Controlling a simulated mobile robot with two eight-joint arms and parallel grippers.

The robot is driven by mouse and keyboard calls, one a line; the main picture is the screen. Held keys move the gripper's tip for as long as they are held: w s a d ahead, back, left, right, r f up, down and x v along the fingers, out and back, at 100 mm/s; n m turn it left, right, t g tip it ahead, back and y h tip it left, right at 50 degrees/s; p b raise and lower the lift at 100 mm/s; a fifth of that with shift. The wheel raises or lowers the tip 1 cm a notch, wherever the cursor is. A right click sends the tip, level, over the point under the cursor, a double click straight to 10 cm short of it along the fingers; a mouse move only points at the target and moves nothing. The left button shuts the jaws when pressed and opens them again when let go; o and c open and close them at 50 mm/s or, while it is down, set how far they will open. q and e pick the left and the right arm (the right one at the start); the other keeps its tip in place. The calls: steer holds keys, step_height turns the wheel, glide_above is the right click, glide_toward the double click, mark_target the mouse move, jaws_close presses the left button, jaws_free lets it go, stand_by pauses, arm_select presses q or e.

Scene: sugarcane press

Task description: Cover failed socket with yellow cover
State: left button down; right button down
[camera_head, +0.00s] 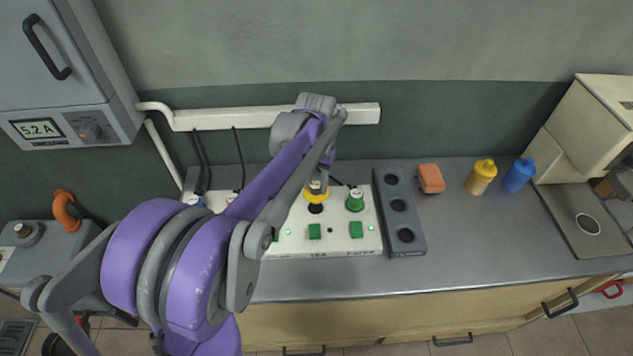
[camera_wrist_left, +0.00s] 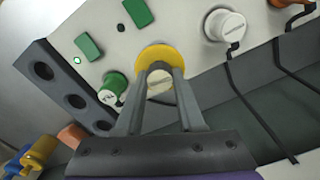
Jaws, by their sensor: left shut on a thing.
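My left gripper (camera_head: 317,184) reaches over the white socket panel (camera_head: 370,238) and is shut on the yellow cover (camera_head: 321,196). In the left wrist view, the fingers (camera_wrist_left: 160,76) hold the cover, whose yellow rim (camera_wrist_left: 153,55) shows beyond the fingertips and a pale round part between them. A dark round socket (camera_head: 316,209) shows just in front of the cover in the head view. I cannot tell whether the cover touches the panel. The socket is hidden in the wrist view. My right gripper is not in view.
A grey block with three holes (camera_head: 417,232), an orange sponge (camera_head: 431,178), a yellow bottle (camera_head: 481,177) and a blue bottle (camera_head: 519,174) lie further right. Black cables hang behind. The front counter is clear.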

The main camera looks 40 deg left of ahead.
mark_target(316, 197)
arm_select(q)
steer(key=shift+w+a, duration=0.25)
steer(key=shift+s+d+f+b, duration=0.1)
steer(key=shift+f+b, duration=0.3)
steer(key=shift+f, duration=0.2)
steer(key=shift+f+b, duration=1.5)
steer(key=shift+f, duration=0.75)
steer(key=shift+f+b, duration=0.35)
steer(key=shift+f, duration=0.25)
steer(key=c, duration=0.8)
jaws_free()
